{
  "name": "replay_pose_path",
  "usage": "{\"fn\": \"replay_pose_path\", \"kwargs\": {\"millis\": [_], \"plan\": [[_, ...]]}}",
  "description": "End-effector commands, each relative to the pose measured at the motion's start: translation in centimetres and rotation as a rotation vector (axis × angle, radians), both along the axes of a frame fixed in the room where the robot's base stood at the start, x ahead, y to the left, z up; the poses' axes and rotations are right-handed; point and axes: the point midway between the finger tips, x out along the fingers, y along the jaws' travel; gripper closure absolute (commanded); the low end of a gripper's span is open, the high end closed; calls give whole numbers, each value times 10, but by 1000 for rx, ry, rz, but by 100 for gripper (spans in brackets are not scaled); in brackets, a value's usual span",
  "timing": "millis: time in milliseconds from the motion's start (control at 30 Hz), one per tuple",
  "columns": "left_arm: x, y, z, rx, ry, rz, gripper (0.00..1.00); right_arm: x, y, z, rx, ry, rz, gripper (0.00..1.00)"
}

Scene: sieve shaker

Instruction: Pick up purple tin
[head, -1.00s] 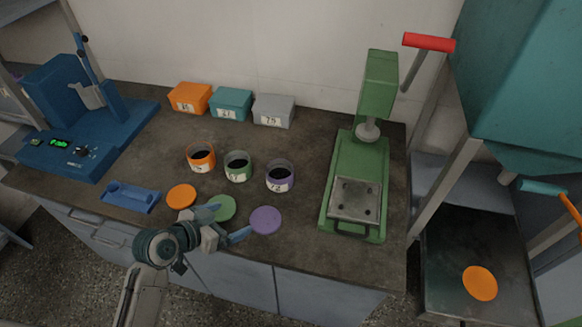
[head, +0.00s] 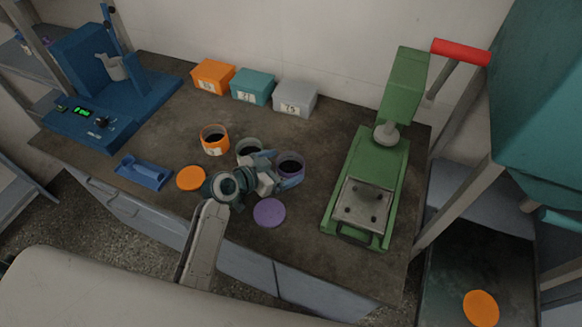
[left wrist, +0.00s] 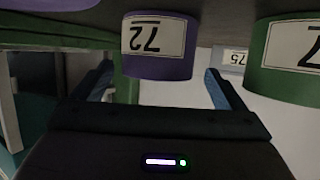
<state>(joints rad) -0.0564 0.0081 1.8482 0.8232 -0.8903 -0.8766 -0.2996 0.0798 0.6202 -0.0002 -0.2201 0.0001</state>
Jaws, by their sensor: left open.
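The purple tin (head: 290,160) stands upright and open-topped on the bench, with dark contents. It also shows upside down in the left wrist view (left wrist: 157,62), with a label reading 72. My left gripper (head: 276,170) is open and low at the tin's near left side. In the left wrist view its blue fingers (left wrist: 158,78) are on either side of the purple tin, with gaps visible; I cannot tell how far they reach around it. My right gripper is not in view.
The green tin (head: 248,146) is close beside the gripper, partly hidden by it. The orange tin (head: 215,140) stands further left. A purple lid (head: 269,212) and an orange lid (head: 190,178) lie in front. A green press (head: 372,190) stands right; bench between is clear.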

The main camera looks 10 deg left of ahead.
Motion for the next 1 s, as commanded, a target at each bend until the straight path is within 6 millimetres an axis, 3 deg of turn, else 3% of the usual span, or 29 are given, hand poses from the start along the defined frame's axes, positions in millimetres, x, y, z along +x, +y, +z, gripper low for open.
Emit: {"fn": "replay_pose_path", "kwargs": {"millis": [100,300,533,567,800,1000], "plan": [[11,-13,-3,-4,3,0,7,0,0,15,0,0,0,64],[25,-22,-14,-2,1,0,7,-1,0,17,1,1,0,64],[25,-23,-15,0,0,0,7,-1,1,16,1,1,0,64],[25,-23,-15,0,0,0,9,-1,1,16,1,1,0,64],[25,-23,-15,1,1,0,56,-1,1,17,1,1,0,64],[25,-23,-15,0,0,0,58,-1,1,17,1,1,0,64]]}}
